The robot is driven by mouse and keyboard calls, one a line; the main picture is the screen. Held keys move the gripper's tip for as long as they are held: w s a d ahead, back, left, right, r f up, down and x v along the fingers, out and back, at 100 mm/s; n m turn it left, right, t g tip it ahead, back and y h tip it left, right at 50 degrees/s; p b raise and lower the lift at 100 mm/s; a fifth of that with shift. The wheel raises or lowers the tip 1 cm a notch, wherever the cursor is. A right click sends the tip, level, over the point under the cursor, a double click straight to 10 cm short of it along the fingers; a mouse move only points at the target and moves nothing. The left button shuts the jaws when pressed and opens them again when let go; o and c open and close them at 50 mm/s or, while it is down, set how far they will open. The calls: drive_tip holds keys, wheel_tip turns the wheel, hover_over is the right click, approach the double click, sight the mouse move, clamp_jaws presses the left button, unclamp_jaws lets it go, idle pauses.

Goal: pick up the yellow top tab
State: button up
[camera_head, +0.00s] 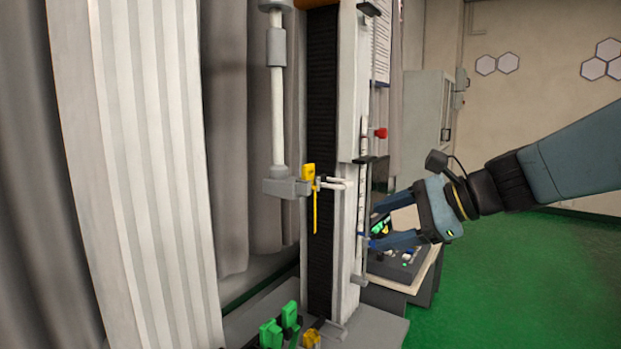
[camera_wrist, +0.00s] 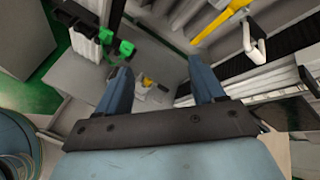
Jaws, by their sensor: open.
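The yellow top tab (camera_head: 309,172) sits on the front of the drop tower (camera_head: 349,120), beside a grey bracket, with a thin yellow strip hanging below it. In the wrist view a long yellow piece (camera_wrist: 220,20) shows at the upper right, beside a white hook; I cannot tell which part of the tab it is. My gripper (camera_head: 376,225) is open and empty, to the right of the tower and lower than the tab. Its two fingers (camera_wrist: 160,75) point towards the tower's side and are apart from the tab.
Green clamps (camera_head: 280,328) and a small yellow piece (camera_head: 311,339) are at the tower's base. A table (camera_head: 409,286) with small parts stands behind my gripper. A white ribbed panel (camera_head: 145,150) stands at the left. Green floor (camera_head: 530,280) is open at the right.

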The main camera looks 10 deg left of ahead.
sight(312, 166)
drive_tip(key=w+a+r+m+t+y, duration=0.1)
drive_tip(key=w+a+r+m, duration=0.1)
drive_tip(key=w+a+m, duration=0.1)
drive_tip(key=w+a+r+m+t+y, duration=0.1)
drive_tip(key=w+a+r+m+y, duration=0.1)
drive_tip(key=w+a, duration=0.3)
drive_tip(key=w+a+r+m+t+y, duration=0.1)
drive_tip(key=w+a+r+m, duration=0.1)
drive_tip(key=w+a+m, duration=0.2)
drive_tip(key=shift+w+a+y, duration=0.35)
drive_tip(key=shift+w+y, duration=0.05)
drive_tip(key=shift+w, duration=0.2)
drive_tip(key=shift+x, duration=2.65)
drive_tip(key=shift+s+r, duration=0.1)
drive_tip(key=shift+r, duration=0.05)
drive_tip(key=c, duration=1)
drive_tip(key=shift+c, duration=0.2)
